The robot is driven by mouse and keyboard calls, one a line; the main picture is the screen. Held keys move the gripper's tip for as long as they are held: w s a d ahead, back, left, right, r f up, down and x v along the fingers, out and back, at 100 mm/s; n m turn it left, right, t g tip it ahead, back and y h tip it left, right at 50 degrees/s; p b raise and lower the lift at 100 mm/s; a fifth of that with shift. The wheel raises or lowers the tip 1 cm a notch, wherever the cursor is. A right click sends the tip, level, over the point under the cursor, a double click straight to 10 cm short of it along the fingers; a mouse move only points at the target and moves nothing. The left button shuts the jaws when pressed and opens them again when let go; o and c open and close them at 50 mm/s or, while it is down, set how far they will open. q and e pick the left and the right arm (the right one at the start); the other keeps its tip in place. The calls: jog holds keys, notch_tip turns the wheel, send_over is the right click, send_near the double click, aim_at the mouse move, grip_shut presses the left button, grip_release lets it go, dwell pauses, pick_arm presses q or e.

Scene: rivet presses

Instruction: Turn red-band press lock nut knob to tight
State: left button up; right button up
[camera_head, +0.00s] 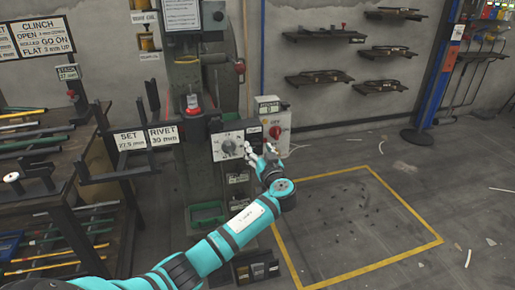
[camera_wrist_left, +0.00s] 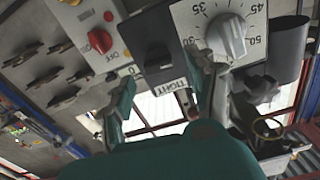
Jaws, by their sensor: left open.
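The lock nut knob is a dark, square-looking knob (camera_wrist_left: 156,58) on a dark plate in the left wrist view, with a label (camera_wrist_left: 164,88) reading TIGHT beside it. In the head view, my left gripper (camera_head: 262,152) is at the front of the press (camera_head: 172,160), just right of the grey dial (camera_head: 228,147). The left wrist view shows the gripper (camera_wrist_left: 165,88) open and empty. Its fingers are apart, on either side of the knob's line, and I see no contact. The knob's exact turn is hard to tell. My right gripper is not in view.
Left of the gripper is the numbered dial, also in the wrist view (camera_wrist_left: 227,40). Right of it is a grey box with a red switch (camera_head: 275,131). Signed arms (camera_head: 145,140) and a rod rack (camera_head: 50,170) stand left.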

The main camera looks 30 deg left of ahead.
pick_arm(q)
jog(key=shift+x, duration=1.05)
jog(key=c, duration=1.1)
